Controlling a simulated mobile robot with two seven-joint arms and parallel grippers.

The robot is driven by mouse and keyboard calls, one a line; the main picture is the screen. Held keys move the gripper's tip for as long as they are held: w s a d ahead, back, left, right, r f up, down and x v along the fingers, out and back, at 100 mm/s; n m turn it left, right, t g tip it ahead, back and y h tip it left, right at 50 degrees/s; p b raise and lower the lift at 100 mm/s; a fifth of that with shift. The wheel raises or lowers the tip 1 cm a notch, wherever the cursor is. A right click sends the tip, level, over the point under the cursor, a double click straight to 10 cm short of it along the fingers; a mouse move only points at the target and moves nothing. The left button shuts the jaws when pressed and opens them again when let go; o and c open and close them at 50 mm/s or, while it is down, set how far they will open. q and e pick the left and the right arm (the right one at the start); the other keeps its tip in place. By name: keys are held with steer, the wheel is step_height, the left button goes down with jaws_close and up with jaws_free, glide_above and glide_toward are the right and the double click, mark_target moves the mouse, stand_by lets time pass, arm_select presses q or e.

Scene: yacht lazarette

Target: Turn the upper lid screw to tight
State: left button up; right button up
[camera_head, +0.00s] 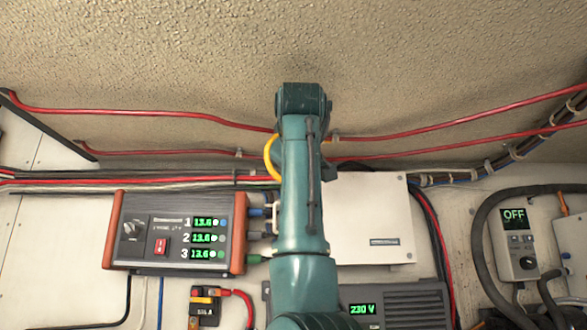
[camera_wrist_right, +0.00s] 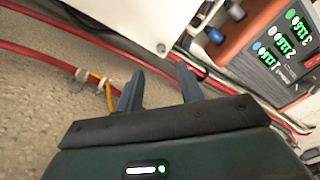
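The white box with a flat lid (camera_head: 372,225) is on the wall right of my arm in the head view. The box's upper left part is hidden behind my arm. My left gripper is not in view.
An orange-ended meter box (camera_head: 178,232) sits left of the white box. Red cables (camera_head: 440,130) run along the wall above, close behind my fingers in the wrist view. A 230 V unit (camera_head: 405,308) is below, and an OFF controller (camera_head: 514,245) is at right.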

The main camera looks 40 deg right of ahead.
steer(key=p+x, duration=0.3)
steer(key=x, duration=0.5)
steer(key=shift+w, duration=0.25)
jaws_close()
